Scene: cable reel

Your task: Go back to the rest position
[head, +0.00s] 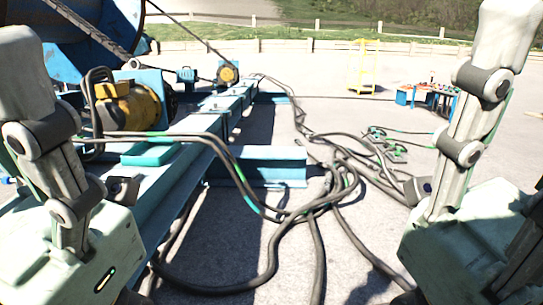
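Links of my two arms stand at the left and right edges of the head view, roughly mirrored. Pale housings of my own body fill both lower corners. I make out no fingers of either gripper, so I cannot see whether they are open or hold anything. Black cables (272,262) run from the left machine, loop over the ground in the middle and spread to the right. Green bands mark some of them. I see no gripper touching the cables.
A blue steel frame (262,166) with a yellow motor (130,106) and a large blue reel (88,42) takes up the left. Behind are a yellow stand (362,68) and a blue table (425,97) with small items. Paved ground at the centre right is partly clear.

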